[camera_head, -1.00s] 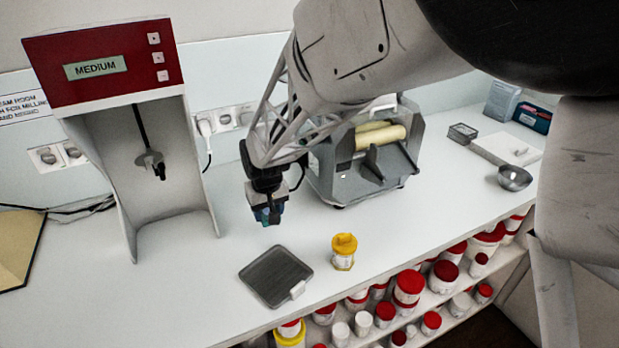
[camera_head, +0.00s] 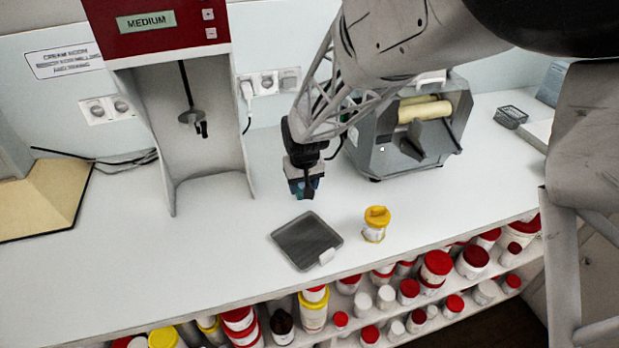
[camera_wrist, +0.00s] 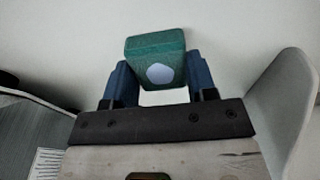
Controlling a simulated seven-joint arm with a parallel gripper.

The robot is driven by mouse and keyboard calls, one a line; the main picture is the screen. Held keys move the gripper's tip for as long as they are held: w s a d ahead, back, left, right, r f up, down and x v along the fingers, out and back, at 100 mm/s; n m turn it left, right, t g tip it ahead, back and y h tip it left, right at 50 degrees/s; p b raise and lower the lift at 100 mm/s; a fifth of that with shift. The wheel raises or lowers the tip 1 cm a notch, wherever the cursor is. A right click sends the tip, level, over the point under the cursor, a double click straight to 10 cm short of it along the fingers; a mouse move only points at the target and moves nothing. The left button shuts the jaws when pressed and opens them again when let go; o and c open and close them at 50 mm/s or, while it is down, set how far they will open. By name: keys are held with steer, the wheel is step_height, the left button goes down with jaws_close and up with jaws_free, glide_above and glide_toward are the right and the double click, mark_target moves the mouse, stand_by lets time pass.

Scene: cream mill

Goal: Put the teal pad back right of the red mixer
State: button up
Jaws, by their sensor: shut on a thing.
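My gripper (camera_head: 304,190) is shut on the teal pad (camera_wrist: 157,58), which shows between the blue fingers (camera_wrist: 158,85) in the wrist view. The pad is a teal block with a pale, rounded spot on its face. In the head view the pad is mostly hidden by the fingers. The gripper is above the white counter, right of the red mixer (camera_head: 160,27) and left of the roller mill. The red mixer has a red top with a MEDIUM label and a pale, open-fronted body. I cannot tell whether the pad touches the counter.
The grey roller mill (camera_head: 412,125) stands close right of my gripper. The counter (camera_head: 215,240) is clear right of the mixer. Jars fill the shelf below.

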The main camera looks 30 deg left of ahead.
steer(key=shift+f, duration=0.1)
steer(key=o, duration=0.8)
steer(key=r, duration=0.8)
steer(key=s+d+r, duration=0.1)
steer(key=r, duration=0.3)
stand_by(0.6)
